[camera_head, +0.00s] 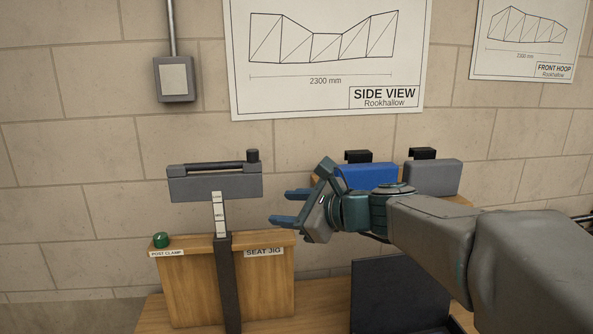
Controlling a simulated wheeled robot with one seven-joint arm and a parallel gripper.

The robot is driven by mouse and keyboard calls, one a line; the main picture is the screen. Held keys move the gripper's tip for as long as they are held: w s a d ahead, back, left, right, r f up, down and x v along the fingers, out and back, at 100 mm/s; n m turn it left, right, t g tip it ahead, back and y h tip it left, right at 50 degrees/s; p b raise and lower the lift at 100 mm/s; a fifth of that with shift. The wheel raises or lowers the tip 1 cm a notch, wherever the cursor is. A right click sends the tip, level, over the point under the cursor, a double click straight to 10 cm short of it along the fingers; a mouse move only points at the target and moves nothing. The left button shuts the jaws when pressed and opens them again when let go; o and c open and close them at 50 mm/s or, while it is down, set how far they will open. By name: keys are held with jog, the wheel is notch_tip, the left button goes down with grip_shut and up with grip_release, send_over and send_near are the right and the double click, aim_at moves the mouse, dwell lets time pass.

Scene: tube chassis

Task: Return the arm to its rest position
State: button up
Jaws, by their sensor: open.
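My gripper (285,207) is at the end of my arm, which reaches in from the right of the head view. Its two blue fingers are apart and point left, with nothing between them. The fingertips are to the right of the upright post of the seat jig (265,275), above the wooden box. The jig's post (219,215) carries a grey block (215,188) with a dark bar on top. I see no contact between the gripper and the jig.
A green knob (161,240) sits on the box's left top, above a "POST CLAMP" label. A blue block (367,176) and a grey block (433,177) stand behind my wrist. A dark panel (398,292) is below my arm. A brick wall with drawings is behind.

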jog(key=s+d+f+n+g+h, duration=0.3)
jog(key=s+d+f+n+h, duration=0.2)
jog(key=s+d+f+n, duration=0.3)
jog(key=s+d+f+n+g+h, duration=0.3)
jog(key=s+d+f+n+h, duration=0.3)
jog(key=s+f+n, duration=0.5)
jog(key=s+d+n, duration=0.1)
jog(key=s+d, duration=0.1)
jog(key=s, duration=0.1)
jog(key=shift+d+f+h, duration=0.2)
jog(key=shift+h, duration=0.1)
dwell(1.7)
jog(key=shift+c, duration=1.2)
